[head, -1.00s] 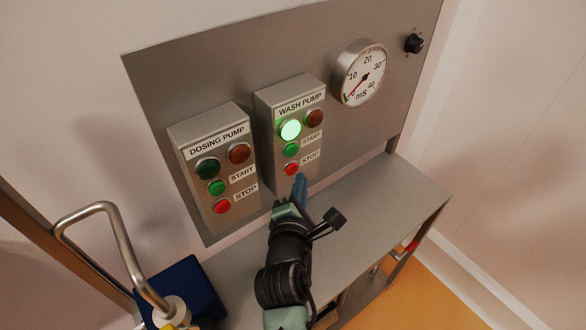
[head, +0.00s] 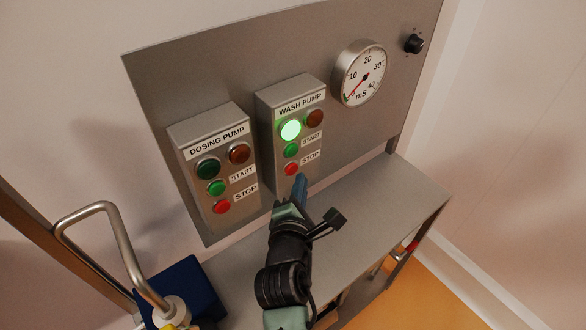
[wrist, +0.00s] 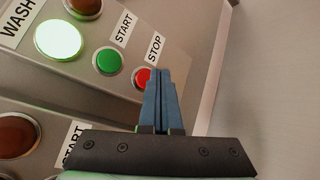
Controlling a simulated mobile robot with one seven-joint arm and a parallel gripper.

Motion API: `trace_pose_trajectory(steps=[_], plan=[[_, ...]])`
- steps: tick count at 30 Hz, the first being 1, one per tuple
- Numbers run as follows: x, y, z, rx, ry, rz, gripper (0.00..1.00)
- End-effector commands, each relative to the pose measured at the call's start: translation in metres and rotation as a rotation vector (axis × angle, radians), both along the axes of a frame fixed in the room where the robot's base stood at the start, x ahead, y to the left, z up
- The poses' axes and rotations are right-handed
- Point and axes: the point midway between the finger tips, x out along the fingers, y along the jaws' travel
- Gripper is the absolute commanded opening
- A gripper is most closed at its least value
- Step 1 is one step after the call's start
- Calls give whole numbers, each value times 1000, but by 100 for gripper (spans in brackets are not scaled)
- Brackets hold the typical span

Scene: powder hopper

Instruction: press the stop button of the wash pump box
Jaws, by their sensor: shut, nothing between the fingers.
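The wash pump box (head: 268,112) is a grey box on the steel panel, with its green lamp (head: 290,130) lit and its other lamp (head: 314,118) dark reddish-brown. Its green start button (head: 291,150) sits above its red stop button (head: 291,169). My gripper (head: 301,178) is shut and empty, its blue fingertips just right of and below the stop button. In the wrist view the fingertips (wrist: 160,74) partly cover the stop button (wrist: 142,77) on its right side. Whether they touch it I cannot tell.
The dosing pump box (head: 183,137) stands to the left with similar lamps and buttons. A round gauge (head: 361,76) and a black knob (head: 414,43) are on the panel's upper right. Below is a steel shelf (head: 385,205), mostly clear; a metal handle (head: 128,250) rises at lower left.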

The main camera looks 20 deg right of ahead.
Motion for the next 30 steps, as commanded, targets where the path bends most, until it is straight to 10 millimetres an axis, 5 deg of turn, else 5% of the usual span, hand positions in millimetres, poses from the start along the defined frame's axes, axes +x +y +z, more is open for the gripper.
trace_pose_trajectory(steps=[30], plan=[[8, 3, 0, 0, 0, 0, 0]])
